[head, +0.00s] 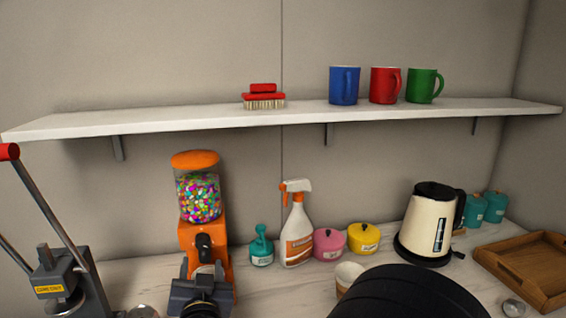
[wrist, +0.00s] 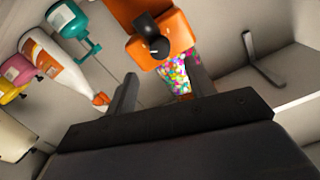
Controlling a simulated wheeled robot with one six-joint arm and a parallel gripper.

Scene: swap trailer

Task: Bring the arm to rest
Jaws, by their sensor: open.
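My gripper (wrist: 163,70) shows in the wrist view with its two dark fingers spread apart. It is open, and nothing is seen between the fingers except the scene behind. The wrist picture is turned nearly upside down. Beyond the fingers is the orange candy dispenser (wrist: 160,30), with its black knob and coloured sweets. I cannot tell how far the fingertips are from it. In the head view the dispenser (head: 191,240) stands upright on the counter. A large black rounded part of my arm covers the bottom right of the head view.
The shelf (head: 200,118) holds a red brush (head: 263,98) and blue, red and green mugs. On the counter stand a spray bottle (head: 298,235), pink and yellow pots, a kettle (head: 432,225) and a wooden tray (head: 530,262). A lever press (head: 60,280) is at left.

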